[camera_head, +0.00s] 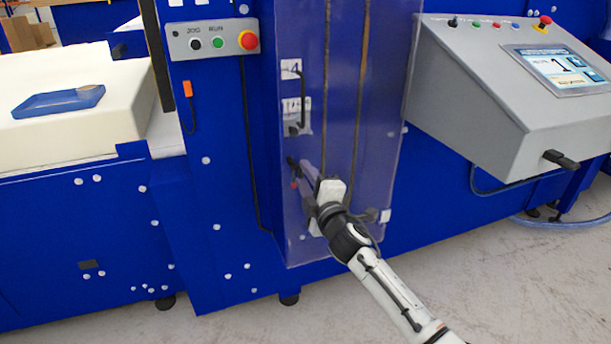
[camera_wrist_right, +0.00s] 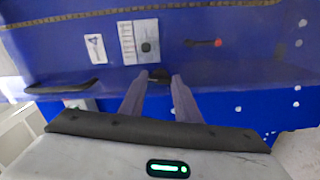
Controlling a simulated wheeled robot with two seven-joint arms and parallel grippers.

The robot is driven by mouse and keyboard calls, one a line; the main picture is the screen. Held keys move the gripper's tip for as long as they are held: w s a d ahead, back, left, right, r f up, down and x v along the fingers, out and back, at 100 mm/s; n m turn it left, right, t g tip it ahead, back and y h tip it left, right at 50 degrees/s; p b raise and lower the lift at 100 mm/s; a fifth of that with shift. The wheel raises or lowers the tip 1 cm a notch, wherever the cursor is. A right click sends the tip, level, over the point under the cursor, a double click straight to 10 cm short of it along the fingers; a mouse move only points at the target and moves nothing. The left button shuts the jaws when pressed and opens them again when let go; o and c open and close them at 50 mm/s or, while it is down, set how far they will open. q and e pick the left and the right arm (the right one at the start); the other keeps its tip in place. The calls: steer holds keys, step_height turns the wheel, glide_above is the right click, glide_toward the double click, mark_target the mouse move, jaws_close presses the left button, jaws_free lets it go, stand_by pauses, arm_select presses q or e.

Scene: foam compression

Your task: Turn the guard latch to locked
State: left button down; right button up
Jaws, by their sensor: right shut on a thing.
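My right gripper (camera_wrist_right: 159,84) reaches the tall blue guard panel. In the head view my right gripper (camera_head: 312,168) is at the lower part of the clear guard (camera_head: 335,100). A red-tipped black lever (camera_wrist_right: 205,43) is mounted beside it, and it also shows in the head view (camera_head: 293,170). My left gripper is not in view.
White labels (camera_head: 291,69) and a black handle (camera_head: 302,112) are above the gripper on the guard. A button box (camera_head: 212,40) with a red knob is at upper left. A grey console (camera_head: 490,90) stands to the right. A blue tray (camera_head: 58,102) lies on a pale block at left.

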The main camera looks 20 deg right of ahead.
steer(key=shift+n, duration=1.3)
steer(key=o, duration=1)
steer(key=shift+o, duration=0.2)
steer(key=s+p, duration=0.1)
steer(key=s, duration=0.9)
steer(key=shift+s+d+p, duration=0.15)
steer(key=shift+d+p, duration=0.05)
steer(key=shift+p, duration=0.1)
